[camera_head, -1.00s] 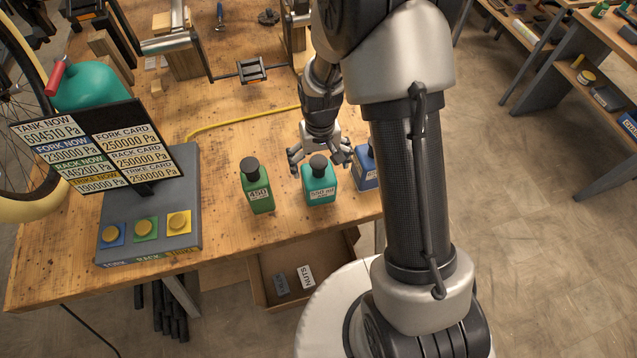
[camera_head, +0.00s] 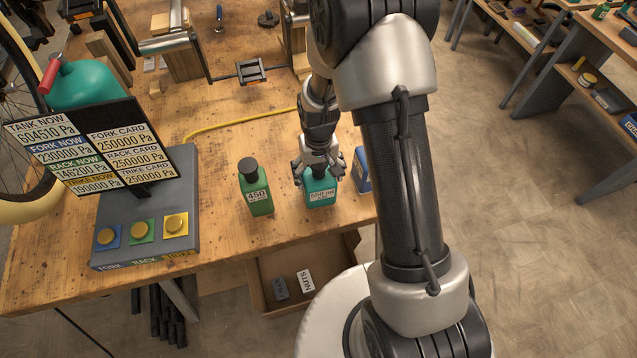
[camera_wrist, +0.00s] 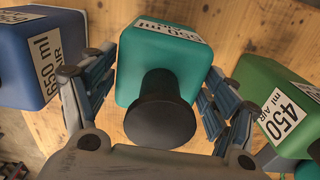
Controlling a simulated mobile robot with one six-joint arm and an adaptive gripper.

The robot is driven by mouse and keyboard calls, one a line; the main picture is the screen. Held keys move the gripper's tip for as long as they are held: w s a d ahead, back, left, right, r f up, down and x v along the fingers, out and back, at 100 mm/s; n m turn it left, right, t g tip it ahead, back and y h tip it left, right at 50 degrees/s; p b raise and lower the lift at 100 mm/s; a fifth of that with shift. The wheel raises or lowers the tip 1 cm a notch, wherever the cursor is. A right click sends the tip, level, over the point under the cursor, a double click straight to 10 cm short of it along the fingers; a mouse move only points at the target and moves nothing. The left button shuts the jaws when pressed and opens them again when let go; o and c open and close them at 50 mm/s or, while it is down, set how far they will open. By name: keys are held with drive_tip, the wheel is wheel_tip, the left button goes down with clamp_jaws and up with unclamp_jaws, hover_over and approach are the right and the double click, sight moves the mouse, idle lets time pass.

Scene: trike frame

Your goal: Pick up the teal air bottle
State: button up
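The teal air bottle (camera_head: 319,195) stands upright near the front edge of the workbench, its label reading 550 ml. In the head view my gripper (camera_head: 318,170) is over its top and hides its black cap. In the wrist view the teal bottle (camera_wrist: 165,62) and its black cap show between the two fingers of my gripper (camera_wrist: 158,98). One finger is on each side of the bottle, and the fingers look spread, with no clear grip on it.
A green 450 ml bottle (camera_head: 255,190) stands close on the left. A blue bottle (camera_head: 362,170) stands close on the right, partly behind my arm. A grey button console (camera_head: 150,220) with pressure signs is farther left. An open drawer (camera_head: 330,262) is below the bench edge.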

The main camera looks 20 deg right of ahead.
drive_tip(key=c, duration=1.3)
drive_tip(key=shift+r, duration=0.1)
